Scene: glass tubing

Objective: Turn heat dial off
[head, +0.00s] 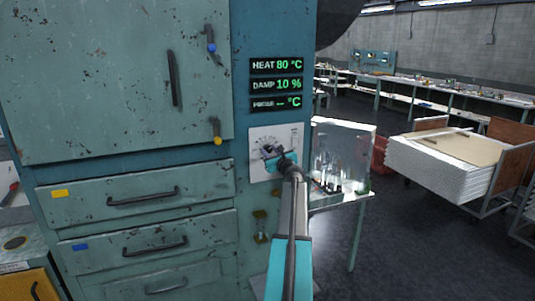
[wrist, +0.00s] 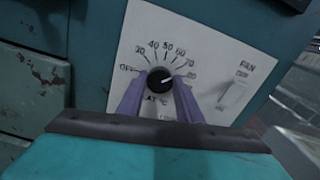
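The heat dial (wrist: 160,80) is a round black knob on a white panel in the wrist view. Its scale runs from OFF at the left to 80 at the right, and its white pointer aims right, towards 80. My gripper (wrist: 161,84) has its two purple fingers on either side of the knob, very close to it. I cannot tell whether they press on it. In the head view my gripper (head: 275,156) is at the white panel (head: 290,136) and hides much of the dial. The heat display (head: 277,65) reads 80 °C.
A fan slider (wrist: 233,92) is on the same panel, right of the dial. Damp and probe displays sit above the panel. Left is a teal cabinet door (head: 110,80) with drawers below. A small glassware table (head: 341,196) and a loaded cart (head: 440,165) stand right.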

